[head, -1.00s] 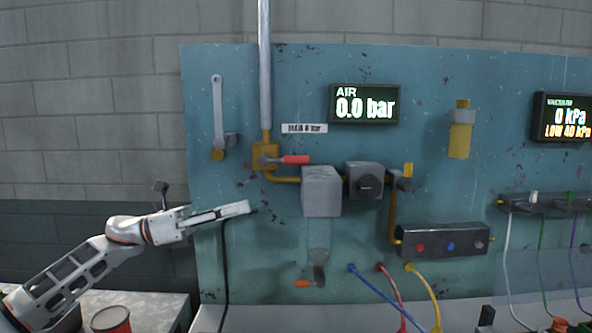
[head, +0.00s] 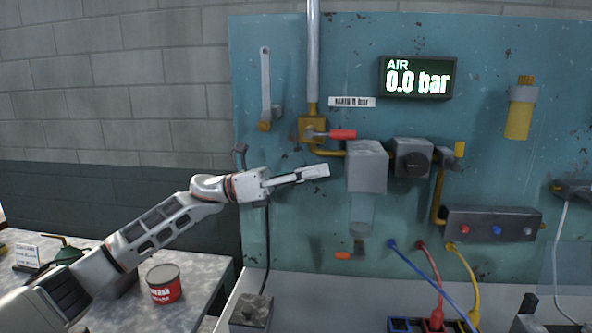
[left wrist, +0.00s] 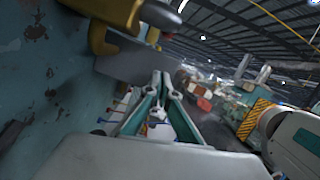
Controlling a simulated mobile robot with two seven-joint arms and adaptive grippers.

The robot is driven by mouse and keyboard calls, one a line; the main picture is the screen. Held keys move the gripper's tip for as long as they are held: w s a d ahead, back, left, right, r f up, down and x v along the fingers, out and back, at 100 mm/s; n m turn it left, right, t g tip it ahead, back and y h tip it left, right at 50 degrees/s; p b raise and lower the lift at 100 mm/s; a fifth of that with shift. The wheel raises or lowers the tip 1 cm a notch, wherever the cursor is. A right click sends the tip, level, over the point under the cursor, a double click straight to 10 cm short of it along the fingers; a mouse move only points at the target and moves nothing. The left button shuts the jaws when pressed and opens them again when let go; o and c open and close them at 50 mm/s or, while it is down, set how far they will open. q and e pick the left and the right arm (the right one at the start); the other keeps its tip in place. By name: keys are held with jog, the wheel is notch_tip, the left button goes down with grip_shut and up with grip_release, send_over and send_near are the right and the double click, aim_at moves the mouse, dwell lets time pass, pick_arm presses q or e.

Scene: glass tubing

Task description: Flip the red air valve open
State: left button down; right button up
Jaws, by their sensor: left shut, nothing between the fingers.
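The red air valve handle (head: 343,134) lies horizontal, pointing right from its brass valve body (head: 312,130) under the grey vertical pipe. The AIR display (head: 416,77) reads 0.0 bar. My left gripper (head: 327,171) is shut and empty, a little below the red handle and apart from it in the head view. Its fingertips are left of the grey box. In the left wrist view the shut fingers (left wrist: 162,80) point away, with the brass valve body (left wrist: 115,20) above and to their left. My right gripper is not in view.
The grey regulator box (head: 367,166) is just right of my left fingertips, with a black knob block (head: 412,158) beyond it. A small orange-handled drain (head: 346,256) hangs lower down. A red can (head: 163,284) stands on the bench at left.

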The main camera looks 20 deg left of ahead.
aim_at(348, 150)
pick_arm(q)
jog(key=r, duration=0.1)
jog(key=w+d+r+p, duration=0.1)
jog(key=d+r, duration=0.1)
jog(key=shift+w+d+r, duration=0.25)
jog(key=shift+r, duration=0.15)
jog(key=shift+w+r+p, duration=0.15)
jog(key=shift+r+p, duration=0.2)
jog(key=shift+r, duration=0.05)
